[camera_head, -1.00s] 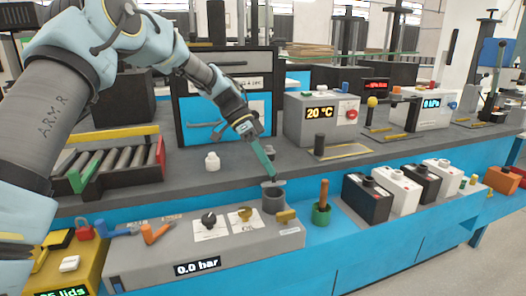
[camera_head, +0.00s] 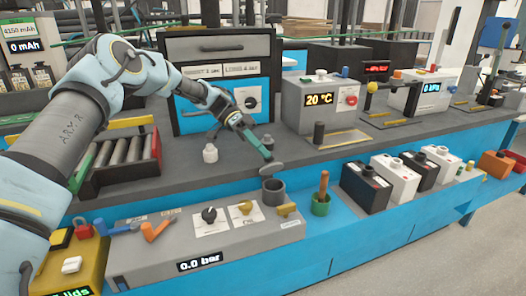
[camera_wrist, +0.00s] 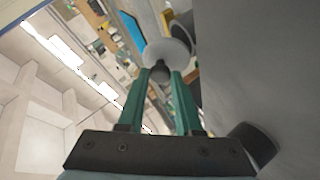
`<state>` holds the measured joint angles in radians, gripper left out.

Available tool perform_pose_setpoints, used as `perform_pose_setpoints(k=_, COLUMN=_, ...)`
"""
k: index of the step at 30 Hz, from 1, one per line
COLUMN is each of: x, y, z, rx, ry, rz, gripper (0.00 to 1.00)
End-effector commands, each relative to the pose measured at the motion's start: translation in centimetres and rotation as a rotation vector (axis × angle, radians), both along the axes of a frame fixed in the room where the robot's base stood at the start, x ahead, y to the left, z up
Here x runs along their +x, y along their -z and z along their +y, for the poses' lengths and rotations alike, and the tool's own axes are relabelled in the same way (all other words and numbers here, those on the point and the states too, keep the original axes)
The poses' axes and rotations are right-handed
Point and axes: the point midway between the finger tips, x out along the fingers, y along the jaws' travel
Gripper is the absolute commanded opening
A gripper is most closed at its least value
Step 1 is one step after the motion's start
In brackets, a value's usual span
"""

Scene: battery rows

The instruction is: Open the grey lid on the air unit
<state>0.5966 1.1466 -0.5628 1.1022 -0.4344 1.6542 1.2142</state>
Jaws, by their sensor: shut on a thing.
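The air unit (camera_head: 130,255) is a long grey box on the front ledge with a display reading 0.0 bar. Its round grey cup (camera_head: 273,194) stands at the right end, with its open top showing. My gripper (camera_head: 267,158), with green fingers, is shut on the small knob of the grey lid (camera_head: 271,169). The lid is a round disc held apart from the cup, above and slightly behind it in the head view. In the wrist view the lid (camera_wrist: 168,50) lies just beyond the fingertips (camera_wrist: 160,76), with the dark knob between them.
A green pot (camera_head: 320,205) with an orange-brown handle stands right of the cup, then several black and white batteries (camera_head: 394,182). A white bottle (camera_head: 210,153) stands on the shelf behind. A grey 20 °C box (camera_head: 322,112) is at the back right.

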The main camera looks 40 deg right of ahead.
Motion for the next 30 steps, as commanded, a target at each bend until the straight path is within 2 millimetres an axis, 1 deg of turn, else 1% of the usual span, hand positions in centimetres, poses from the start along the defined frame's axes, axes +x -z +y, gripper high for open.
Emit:
perform_pose_setpoints(k=9, x=0.1, y=0.0, z=0.0, rx=0.001, ry=-0.001, rz=-0.001, gripper=0.00)
perform_pose_setpoints(k=10, x=0.1, y=0.0, z=0.0, rx=0.001, ry=-0.001, rz=-0.001, gripper=0.37)
perform_pose_setpoints(k=17, x=0.0, y=0.0, z=0.0, rx=0.000, ry=-0.001, rz=-0.001, gripper=0.63)
perform_pose_setpoints(k=26, x=0.0, y=-0.1, z=0.0, rx=0.000, ry=-0.001, rz=-0.001, gripper=0.64)
perform_pose_setpoints(k=29, x=0.1, y=-0.9, z=0.0, rx=-0.003, ry=-0.001, rz=-0.001, gripper=0.64)
perform_pose_setpoints(k=30, x=0.1, y=-1.5, z=0.0, rx=-0.003, ry=-0.001, rz=-0.002, gripper=0.64)
